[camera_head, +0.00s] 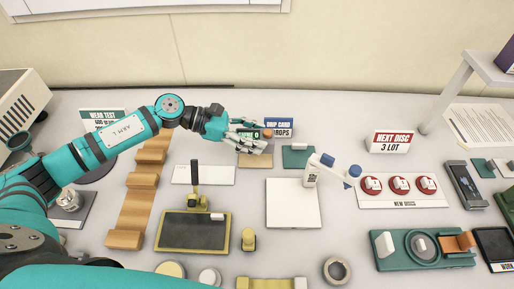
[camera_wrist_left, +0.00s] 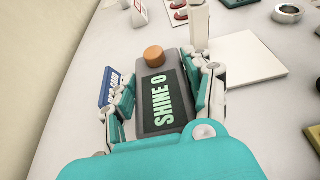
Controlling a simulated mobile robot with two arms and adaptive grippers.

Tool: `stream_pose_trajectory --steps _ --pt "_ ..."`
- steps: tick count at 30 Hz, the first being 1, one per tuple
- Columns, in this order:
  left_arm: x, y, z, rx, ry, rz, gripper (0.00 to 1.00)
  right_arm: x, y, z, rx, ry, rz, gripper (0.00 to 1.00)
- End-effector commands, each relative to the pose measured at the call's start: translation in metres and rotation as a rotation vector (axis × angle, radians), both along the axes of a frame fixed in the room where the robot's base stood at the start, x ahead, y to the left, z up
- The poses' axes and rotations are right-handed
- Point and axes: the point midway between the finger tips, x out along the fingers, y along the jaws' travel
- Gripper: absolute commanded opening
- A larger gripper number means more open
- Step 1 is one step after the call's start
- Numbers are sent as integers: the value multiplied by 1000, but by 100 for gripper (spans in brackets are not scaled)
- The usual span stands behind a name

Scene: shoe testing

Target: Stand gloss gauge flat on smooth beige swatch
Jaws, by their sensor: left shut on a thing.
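The gloss gauge (camera_wrist_left: 160,98) is a dark grey box with a green-lit "SHINE 0" display and an orange knob at its far end. My left gripper (camera_wrist_left: 165,80) is shut on it, with fingers along both sides. In the head view, the gauge (camera_head: 254,134) shows small among the fingers of the left gripper (camera_head: 256,141). A tan-beige swatch (camera_head: 255,161) lies on the table just below the gripper in the picture, partly covered by the fingers. The gauge's height above it is hard to tell. The swatch is not visible in the wrist view. My right gripper is not in view.
A green swatch (camera_head: 297,158) lies right of the beige one, before the blue "DRIP CARD" sign (camera_head: 279,127). A white bottle (camera_head: 311,172) stands near a white square pad (camera_head: 292,208). A white card (camera_head: 203,175) and wooden stepped rack (camera_head: 139,205) lie to the left.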

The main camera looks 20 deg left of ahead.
Motion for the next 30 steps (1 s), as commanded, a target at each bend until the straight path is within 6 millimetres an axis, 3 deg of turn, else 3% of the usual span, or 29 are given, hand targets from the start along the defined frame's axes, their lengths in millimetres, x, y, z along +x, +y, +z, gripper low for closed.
stream_pose_trajectory --steps 5,13,18,26,27,30 --pt "0 -1 -17 -3 0 0 6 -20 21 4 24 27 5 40" --pt "0 -1 -50 -3 -1 0 6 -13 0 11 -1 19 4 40" --pt "0 0 -53 -2 -3 0 6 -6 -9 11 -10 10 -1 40" --pt "0 0 -58 -2 -3 0 6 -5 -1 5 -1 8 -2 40" --pt "0 0 -57 -1 -1 0 56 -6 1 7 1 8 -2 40" --pt "0 0 -57 -1 -1 0 69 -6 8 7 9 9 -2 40"
